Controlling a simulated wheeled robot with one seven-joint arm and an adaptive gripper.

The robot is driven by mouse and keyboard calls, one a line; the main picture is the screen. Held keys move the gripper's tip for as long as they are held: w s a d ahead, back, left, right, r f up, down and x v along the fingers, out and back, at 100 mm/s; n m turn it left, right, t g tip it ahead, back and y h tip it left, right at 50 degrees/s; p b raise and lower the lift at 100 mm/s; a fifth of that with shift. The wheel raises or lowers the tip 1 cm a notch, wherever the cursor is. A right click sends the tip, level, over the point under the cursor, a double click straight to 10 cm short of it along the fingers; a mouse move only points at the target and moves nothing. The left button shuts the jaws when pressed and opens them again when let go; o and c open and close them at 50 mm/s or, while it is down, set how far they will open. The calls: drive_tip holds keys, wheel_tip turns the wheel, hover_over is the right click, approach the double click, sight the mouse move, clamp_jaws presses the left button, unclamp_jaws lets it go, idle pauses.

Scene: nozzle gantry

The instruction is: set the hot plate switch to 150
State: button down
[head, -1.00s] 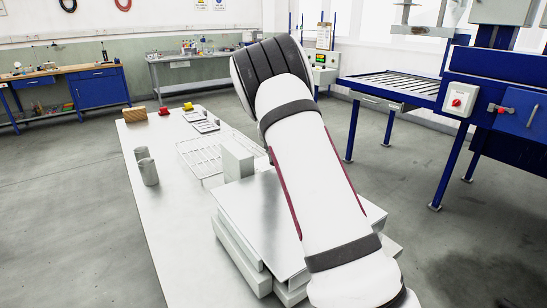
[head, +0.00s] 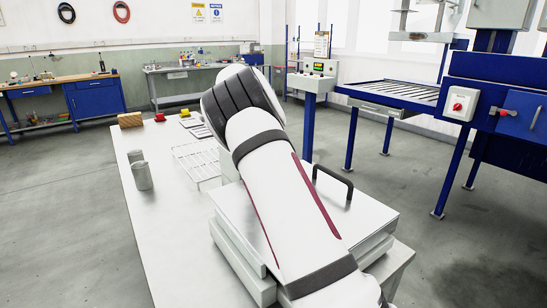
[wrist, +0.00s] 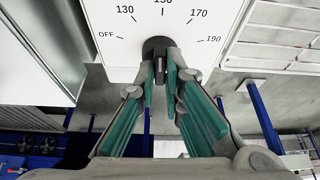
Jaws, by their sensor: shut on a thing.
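In the wrist view the hot plate switch is a dark round knob (wrist: 154,44) at the lower edge of a white dial panel (wrist: 105,55). The panel reads OFF, 130, a partly cut-off mark at the top, 170 and 190 around the knob. My gripper (wrist: 161,75) has its teal-padded fingers shut on the knob from below. The fingertips hide much of the knob, and I cannot tell which mark it points to. In the head view my arm covers the gripper, the knob and the panel.
A flat metal unit with a black handle (head: 333,183) stands behind my arm on the white table (head: 165,235). Grey cups (head: 142,176) stand left. A blue roller conveyor (head: 390,95) is at right.

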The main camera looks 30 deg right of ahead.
drive_tip(key=shift+s+f+m, duration=0.1)
drive_tip(key=shift+f+m, duration=0.2)
drive_tip(key=shift+f, duration=0.1)
drive_tip(key=c, duration=1.7)
unclamp_jaws()
drive_tip(key=shift+r, duration=0.35)
drive_tip(key=shift+a+r, duration=0.15)
drive_tip(key=shift+r, duration=0.15)
drive_tip(key=v, duration=1.1)
drive_tip(key=shift+w, duration=0.25)
